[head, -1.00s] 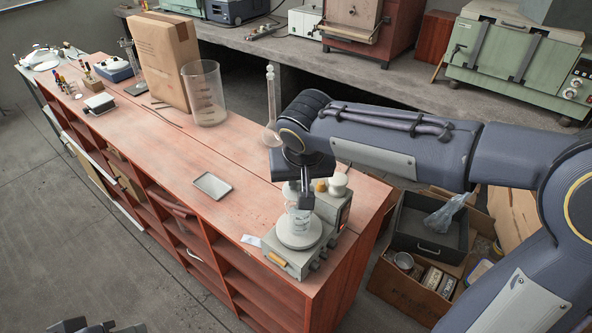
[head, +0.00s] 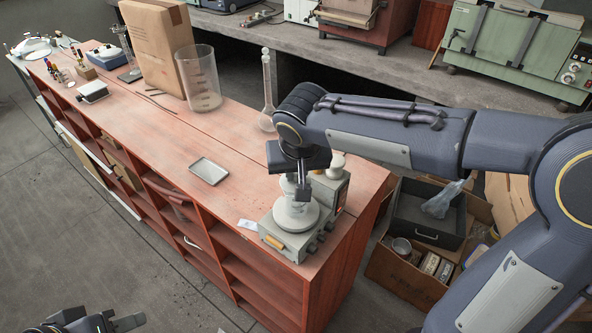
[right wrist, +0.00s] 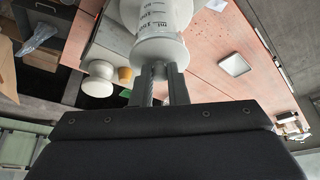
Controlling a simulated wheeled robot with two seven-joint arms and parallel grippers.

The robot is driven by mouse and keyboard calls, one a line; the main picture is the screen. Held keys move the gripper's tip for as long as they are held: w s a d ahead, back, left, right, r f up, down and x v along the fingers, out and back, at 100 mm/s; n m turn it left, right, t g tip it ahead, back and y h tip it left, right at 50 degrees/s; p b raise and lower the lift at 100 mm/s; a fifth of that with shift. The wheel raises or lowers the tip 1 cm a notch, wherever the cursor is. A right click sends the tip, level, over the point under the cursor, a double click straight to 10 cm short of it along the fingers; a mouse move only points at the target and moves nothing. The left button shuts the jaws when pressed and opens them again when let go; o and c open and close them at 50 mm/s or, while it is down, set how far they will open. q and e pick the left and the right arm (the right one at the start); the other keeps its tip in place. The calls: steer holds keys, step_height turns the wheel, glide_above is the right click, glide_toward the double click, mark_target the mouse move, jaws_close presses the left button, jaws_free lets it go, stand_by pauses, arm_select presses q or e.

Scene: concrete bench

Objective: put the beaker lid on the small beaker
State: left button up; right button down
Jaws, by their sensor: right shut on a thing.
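The small beaker (right wrist: 153,19), with printed graduations, stands on the white round plate of a hotplate (head: 286,237) at the bench's near right end. My right gripper (right wrist: 161,72) is shut on the white round beaker lid (right wrist: 160,54), at the mouth end of the beaker. The lid looks lined up with the mouth; I cannot tell if it rests fully on the rim. In the head view this gripper (head: 302,193) points down over the hotplate and partly hides lid and beaker. My left gripper (head: 118,321) is at the bottom left edge, cut off, away from the bench.
A large beaker (head: 201,80), a tall flask (head: 267,95) and a cardboard box (head: 158,45) stand further back on the bench. A small grey tray (head: 209,171) lies left of the hotplate. A white jar (head: 336,166) stands close behind the gripper. The bench middle is mostly clear.

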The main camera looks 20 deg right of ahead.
mark_target(296, 176)
steer(key=shift+f+b, duration=0.45)
steer(key=shift+b, duration=0.3)
stand_by(0.7)
steer(key=c, duration=1.3)
jaws_free()
steer(key=shift+c, duration=0.2)
steer(key=shift+o, duration=0.3)
steer(key=o, duration=0.3)
steer(key=shift+o, duration=0.2)
steer(key=shift+r, duration=0.1)
steer(key=shift+r+p, duration=2.6)
steer(key=shift+r, duration=0.9)
steer(key=shift+s, duration=0.1)
